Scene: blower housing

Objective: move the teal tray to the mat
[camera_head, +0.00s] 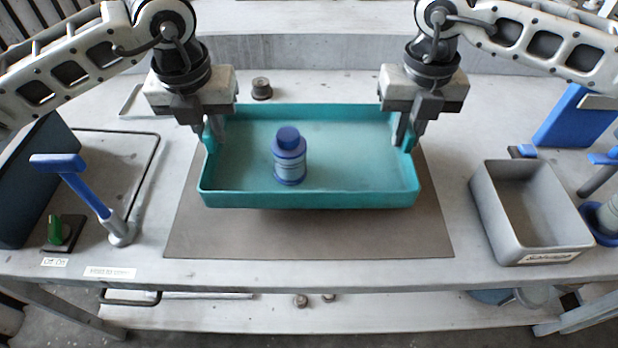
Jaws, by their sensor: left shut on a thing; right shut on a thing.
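The teal tray (310,199) is over the grey-brown mat (310,236), within the mat's left and right edges. I cannot tell whether it rests on the mat or hangs just above it. A blue bottle (289,163) with a dark blue cap stands upright in the tray, left of its middle. My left gripper (213,135) is shut on the tray's left end wall. My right gripper (405,138) is shut on the tray's right end wall. The mat's far part is hidden behind the tray.
A grey bin (530,248) stands right of the mat. A blue-handled lever (85,190) and a green switch (54,232) are on the left. A small metal part (261,88) lies behind the tray. The mat's front strip is clear.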

